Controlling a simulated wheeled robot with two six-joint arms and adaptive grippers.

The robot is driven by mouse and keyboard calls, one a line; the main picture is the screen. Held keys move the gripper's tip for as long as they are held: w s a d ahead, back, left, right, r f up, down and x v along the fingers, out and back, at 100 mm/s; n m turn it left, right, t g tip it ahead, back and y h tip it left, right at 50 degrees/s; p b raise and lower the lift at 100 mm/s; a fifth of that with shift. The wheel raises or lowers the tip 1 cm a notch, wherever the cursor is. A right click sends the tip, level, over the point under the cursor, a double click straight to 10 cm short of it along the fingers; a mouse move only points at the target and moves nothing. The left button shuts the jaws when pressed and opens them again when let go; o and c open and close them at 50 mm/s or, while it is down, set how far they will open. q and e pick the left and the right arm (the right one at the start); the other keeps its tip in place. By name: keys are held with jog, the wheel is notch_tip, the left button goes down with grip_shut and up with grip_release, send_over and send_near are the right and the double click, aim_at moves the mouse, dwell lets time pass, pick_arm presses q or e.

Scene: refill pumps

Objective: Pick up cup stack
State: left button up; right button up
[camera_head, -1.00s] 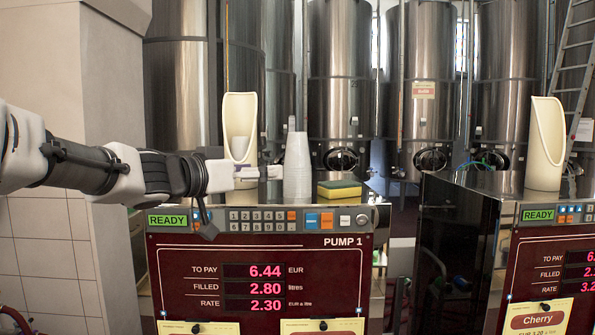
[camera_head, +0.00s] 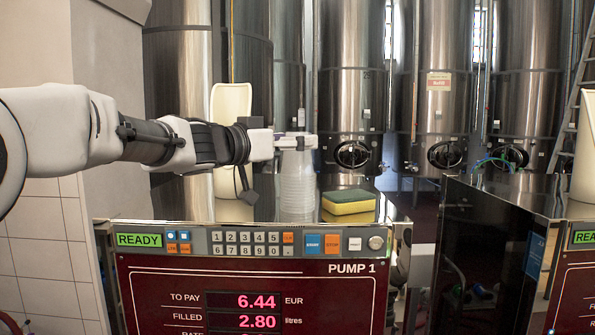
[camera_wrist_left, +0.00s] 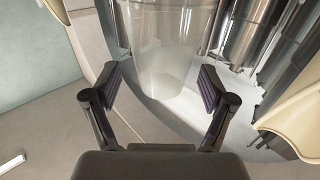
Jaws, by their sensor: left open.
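The cup stack (camera_head: 297,188), several nested translucent cups, stands upright on the top of pump 1, left of the sponge. My left gripper (camera_head: 297,143) reaches in from the left at the upper part of the stack and covers some of it. In the left wrist view, the cup stack (camera_wrist_left: 165,48) appears large just ahead, between the two spread fingers. The left gripper (camera_wrist_left: 157,84) is open, with a visible gap between each fingertip and the cup wall. Whether any finger touches the stack on its far side is hidden. My right gripper does not show.
A yellow and green sponge (camera_head: 348,203) lies right of the stack. A cream scoop-shaped holder (camera_head: 231,105) stands behind my left arm. Pump 1's keypad panel (camera_head: 300,243) runs along the front edge. Steel tanks (camera_head: 350,90) stand behind.

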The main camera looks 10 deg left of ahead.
pick_arm(q)
jog(key=shift+w+d+f, duration=0.2)
jog(key=shift+w, duration=0.4)
jog(key=shift+w+d+f, duration=0.15)
jog(key=shift+w+d, duration=0.05)
jog(key=shift+w, duration=0.4)
jog(key=shift+s+r, duration=0.25)
jog(key=shift+s, duration=0.2)
jog(key=shift+c, duration=1.4)
jog(key=shift+s+a+r, duration=0.1)
jog(key=shift+s, duration=0.15)
jog(key=c, duration=1.1)
jog(key=shift+w, duration=0.2)
grip_shut()
